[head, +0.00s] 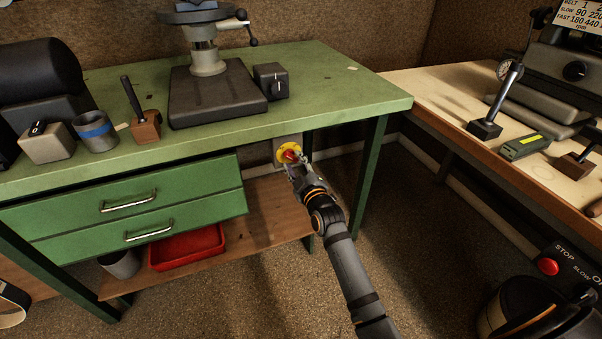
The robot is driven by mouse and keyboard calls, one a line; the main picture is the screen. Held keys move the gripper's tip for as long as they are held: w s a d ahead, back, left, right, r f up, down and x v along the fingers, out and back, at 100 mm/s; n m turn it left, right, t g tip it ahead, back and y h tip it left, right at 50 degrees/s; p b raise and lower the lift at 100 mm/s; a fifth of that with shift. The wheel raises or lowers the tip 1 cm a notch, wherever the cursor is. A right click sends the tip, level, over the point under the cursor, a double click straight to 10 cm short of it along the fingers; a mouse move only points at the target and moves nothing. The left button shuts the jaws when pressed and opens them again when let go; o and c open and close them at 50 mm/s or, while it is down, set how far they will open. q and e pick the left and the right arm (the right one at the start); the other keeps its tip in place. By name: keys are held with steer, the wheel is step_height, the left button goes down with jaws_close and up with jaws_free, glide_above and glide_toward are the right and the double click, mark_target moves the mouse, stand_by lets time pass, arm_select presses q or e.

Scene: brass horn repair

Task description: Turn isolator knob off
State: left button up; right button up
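The isolator knob (291,156) is red on a round yellow plate (281,152), fixed to a pale box under the right end of the green bench top. My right gripper (297,162) is at the knob, with its fingers in front of it and partly covering it. The picture is too small to tell whether the fingers are closed on the knob or only beside it. The knob's exact angle cannot be read. My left gripper is not in view.
The green bench (330,95) overhangs the knob, with a leg (369,175) to its right and drawers (130,205) to its left. A red tray (187,247) lies on the lower shelf. A wooden-topped bench (440,95) stands at right. Floor between the benches is clear.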

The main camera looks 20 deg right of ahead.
steer(key=s, duration=1)
steer(key=shift+s+d, duration=0.15)
steer(key=shift+s, duration=0.1)
